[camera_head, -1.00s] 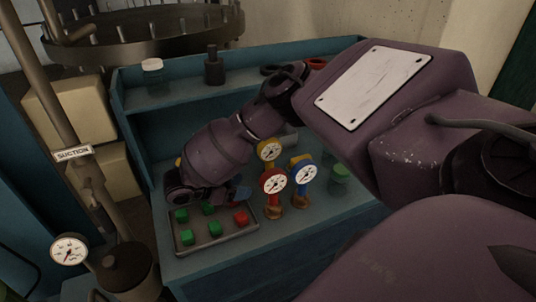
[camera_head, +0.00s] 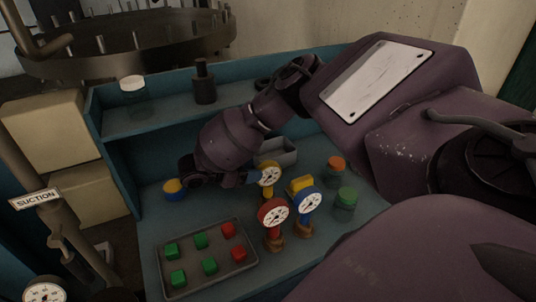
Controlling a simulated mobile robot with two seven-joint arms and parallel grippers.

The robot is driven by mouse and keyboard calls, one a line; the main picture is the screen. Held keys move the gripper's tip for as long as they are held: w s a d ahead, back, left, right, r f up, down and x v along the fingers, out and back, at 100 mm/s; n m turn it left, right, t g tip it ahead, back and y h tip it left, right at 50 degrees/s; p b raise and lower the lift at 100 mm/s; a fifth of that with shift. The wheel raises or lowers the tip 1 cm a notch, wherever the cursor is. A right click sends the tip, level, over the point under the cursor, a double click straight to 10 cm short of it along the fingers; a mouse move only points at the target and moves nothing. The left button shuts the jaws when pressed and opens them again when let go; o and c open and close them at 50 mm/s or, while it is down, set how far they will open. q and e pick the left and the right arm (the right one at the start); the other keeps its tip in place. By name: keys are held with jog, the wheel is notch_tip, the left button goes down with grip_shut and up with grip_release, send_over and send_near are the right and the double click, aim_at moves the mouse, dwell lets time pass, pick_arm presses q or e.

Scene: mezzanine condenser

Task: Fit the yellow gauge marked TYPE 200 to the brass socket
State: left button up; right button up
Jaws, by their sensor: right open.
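The yellow gauge (camera_head: 268,193), with a white round dial, stands upright on the bench behind the red gauge (camera_head: 273,218) and left of the blue gauge (camera_head: 307,203). The TYPE 200 marking is too small to read. My right gripper (camera_head: 255,178) reaches in from the right, low over the bench. It is open, with its tip at the left side of the yellow gauge's dial; I cannot tell whether they touch. I cannot make out the brass socket. My left gripper is not in view.
A grey tray (camera_head: 160,252) with green and red blocks lies at the front left. Two green jars (camera_head: 345,203), one orange-topped, stand right of the gauges. A grey bin (camera_head: 285,155) is behind. A SUCTION-labelled pipe (camera_head: 75,238) and another gauge (camera_head: 44,291) are at lower left.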

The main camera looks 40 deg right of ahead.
aim_at(268, 168)
jog(key=shift+x, duration=2.9)
grip_shut()
